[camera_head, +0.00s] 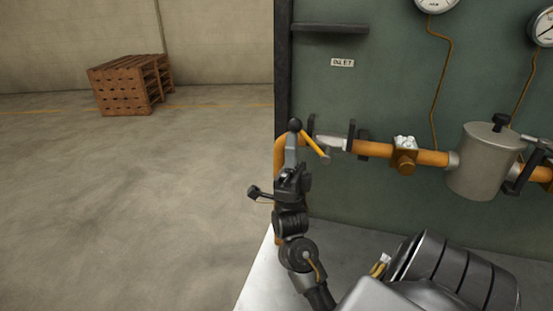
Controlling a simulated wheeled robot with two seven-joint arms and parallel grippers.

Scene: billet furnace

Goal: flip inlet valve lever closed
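The inlet valve (333,143) is a pale metal body between dark flanges on the orange pipe, below the INLET label (342,62). Its yellow-orange lever (314,145) slants up and left from the valve to a black ball knob (295,125).
The orange pipe runs right past a brass fitting (404,161) to a grey canister (484,161). Two gauges (437,3) hang above on the green panel (390,90). A dark shelf (330,27) juts out above the label. Wooden pallets (125,85) stand far left on open floor.

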